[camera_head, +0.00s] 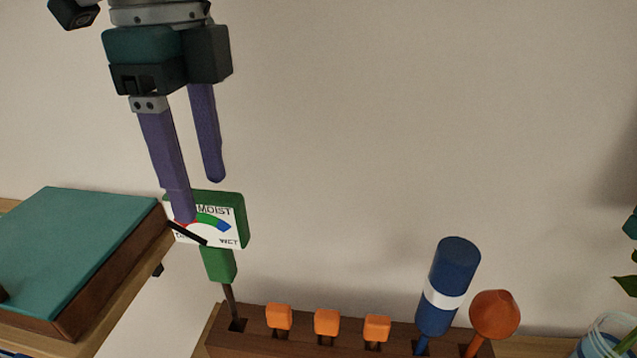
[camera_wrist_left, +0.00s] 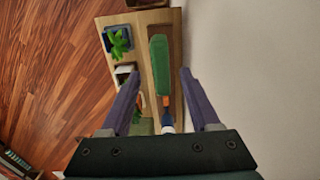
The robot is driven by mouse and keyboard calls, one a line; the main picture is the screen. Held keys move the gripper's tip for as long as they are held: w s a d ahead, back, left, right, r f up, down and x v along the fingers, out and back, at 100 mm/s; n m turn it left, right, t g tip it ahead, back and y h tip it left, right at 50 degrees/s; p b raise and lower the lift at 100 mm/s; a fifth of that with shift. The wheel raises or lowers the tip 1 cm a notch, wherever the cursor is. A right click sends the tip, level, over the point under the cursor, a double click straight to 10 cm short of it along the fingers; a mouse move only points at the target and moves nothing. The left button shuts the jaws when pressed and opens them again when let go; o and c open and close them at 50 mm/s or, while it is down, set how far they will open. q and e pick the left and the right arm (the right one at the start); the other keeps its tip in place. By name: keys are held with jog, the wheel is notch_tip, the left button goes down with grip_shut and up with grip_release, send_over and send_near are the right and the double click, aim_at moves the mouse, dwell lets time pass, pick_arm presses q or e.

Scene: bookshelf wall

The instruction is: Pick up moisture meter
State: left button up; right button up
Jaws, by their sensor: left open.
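The moisture meter has a green body and a white dial face (camera_head: 229,234) with a coloured arc and the words "MOIST" and "WET". It stands slightly tilted, its thin dark probe down in a slot of a dark brown wooden holder (camera_head: 262,346). My left gripper (camera_head: 199,197) is open, purple fingers pointing down. One fingertip overlaps the dial's upper left and hides part of it; the other is just above its top edge. In the left wrist view the green meter (camera_wrist_left: 159,62) lies between the open fingers (camera_wrist_left: 160,75), with gaps on both sides. My right gripper is not in view.
The holder also carries several orange-topped tools (camera_head: 327,322), a blue handle with a white band (camera_head: 450,279) and an orange knob (camera_head: 495,314). A teal-topped box (camera_head: 82,245) sits close at left on a shelf. A plain wall (camera_head: 400,110) is behind.

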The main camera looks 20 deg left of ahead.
aim_at(217, 251)
pick_arm(q)
notch_tip(217, 251, down, 10)
jog(key=p, duration=0.2)
jog(key=shift+a+f+p, duration=0.1)
jog(key=shift+p, duration=0.3)
grip_shut()
dwell(0.5)
